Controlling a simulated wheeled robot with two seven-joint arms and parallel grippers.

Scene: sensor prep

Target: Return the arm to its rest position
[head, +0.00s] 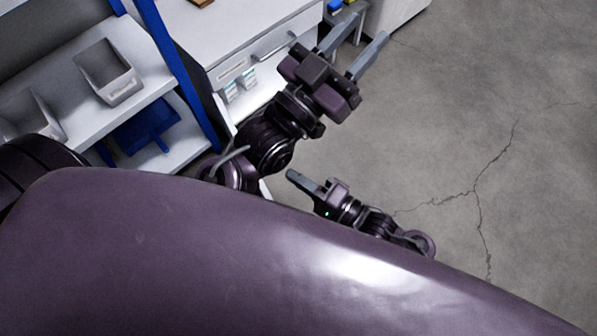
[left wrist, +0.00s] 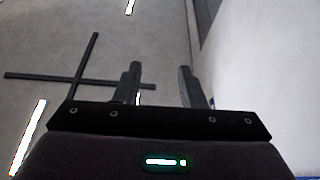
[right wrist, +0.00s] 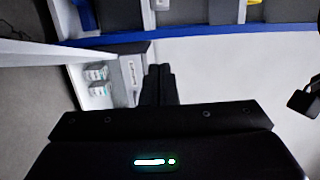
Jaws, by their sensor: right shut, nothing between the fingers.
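My left gripper (head: 367,29) is at the top of the head view, with its arm reaching in from the left. Its two grey fingers are apart with nothing between them. In the left wrist view (left wrist: 159,69) the fingers are also spread and empty, facing a plain wall or ceiling with a dark cross-shaped bar. My right gripper (head: 291,174) is lower in the head view, close in front of my body, with its fingers together. In the right wrist view (right wrist: 159,68) the fingers are closed side by side and hold nothing.
A white drawer cabinet (head: 235,50) stands behind the left arm. A shelf with blue posts (head: 170,60) carries a grey bin (head: 107,72) and a blue bin (head: 148,130). The cracked concrete floor (head: 510,150) to the right is clear.

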